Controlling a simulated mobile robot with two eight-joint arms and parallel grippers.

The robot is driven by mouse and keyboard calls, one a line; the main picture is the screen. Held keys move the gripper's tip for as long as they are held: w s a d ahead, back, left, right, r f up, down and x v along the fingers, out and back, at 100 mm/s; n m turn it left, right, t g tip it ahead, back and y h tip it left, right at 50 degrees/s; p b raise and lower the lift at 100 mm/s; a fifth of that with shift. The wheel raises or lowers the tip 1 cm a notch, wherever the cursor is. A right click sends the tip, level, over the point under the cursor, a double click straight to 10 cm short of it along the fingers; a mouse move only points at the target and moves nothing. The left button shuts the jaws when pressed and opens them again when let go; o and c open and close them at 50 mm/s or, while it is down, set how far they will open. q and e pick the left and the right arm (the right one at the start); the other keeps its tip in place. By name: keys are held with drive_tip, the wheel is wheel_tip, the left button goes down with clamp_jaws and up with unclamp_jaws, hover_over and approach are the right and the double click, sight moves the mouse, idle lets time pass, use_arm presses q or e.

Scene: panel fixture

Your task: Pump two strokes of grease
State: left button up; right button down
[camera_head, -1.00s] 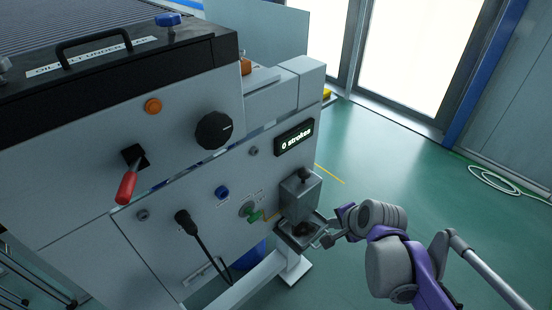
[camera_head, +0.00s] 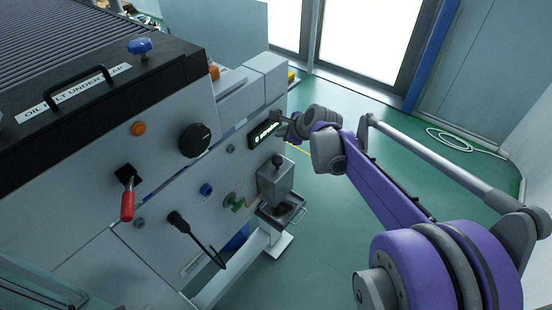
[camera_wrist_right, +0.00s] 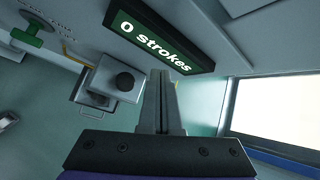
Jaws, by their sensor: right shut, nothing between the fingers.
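The grease pump is a grey box (camera_head: 275,184) with a dark round knob (camera_head: 277,160) on top, on the right part of the panel front; the box also shows in the right wrist view (camera_wrist_right: 98,95). A small tray with a wire handle (camera_head: 295,212) is below it. The display (camera_head: 264,129) above the box reads "0 strokes" in the right wrist view (camera_wrist_right: 155,42). My right gripper (camera_head: 281,118) is shut and empty, in front of the display's right end and above the pump. In the right wrist view its fingers (camera_wrist_right: 160,90) point toward the display. My left gripper is not in view.
The panel carries a red-handled lever (camera_head: 127,205), a black dial (camera_head: 195,140), a green valve handle (camera_head: 237,206), a blue knob (camera_head: 206,190) and a black handle with a cable (camera_head: 178,220). A coiled hose (camera_head: 450,140) lies on the green floor, otherwise clear at right.

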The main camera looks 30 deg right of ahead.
drive_tip(key=b, duration=0.5)
hover_over(278, 159)
drive_tip(key=s, duration=0.1)
drive_tip(key=f, duration=0.7)
drive_tip(key=shift+s+f, duration=0.2)
drive_tip(key=shift+f, duration=0.2)
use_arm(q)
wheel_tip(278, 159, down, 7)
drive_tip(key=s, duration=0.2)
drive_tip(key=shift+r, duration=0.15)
use_arm(e)
drive_tip(key=shift+f, duration=0.5)
use_arm(q)
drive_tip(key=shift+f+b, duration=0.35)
drive_tip(key=shift+b, duration=0.1)
use_arm(e)
drive_tip(key=shift+f, duration=0.4)
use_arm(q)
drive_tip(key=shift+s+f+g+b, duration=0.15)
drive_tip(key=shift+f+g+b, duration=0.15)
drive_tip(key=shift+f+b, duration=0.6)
use_arm(e)
drive_tip(key=shift+f, duration=1.25)
drive_tip(key=shift+r, duration=0.1)
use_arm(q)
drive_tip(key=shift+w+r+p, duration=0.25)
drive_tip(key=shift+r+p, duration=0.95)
use_arm(e)
drive_tip(key=shift+w+r, duration=0.1)
drive_tip(key=shift+r, duration=1.5)
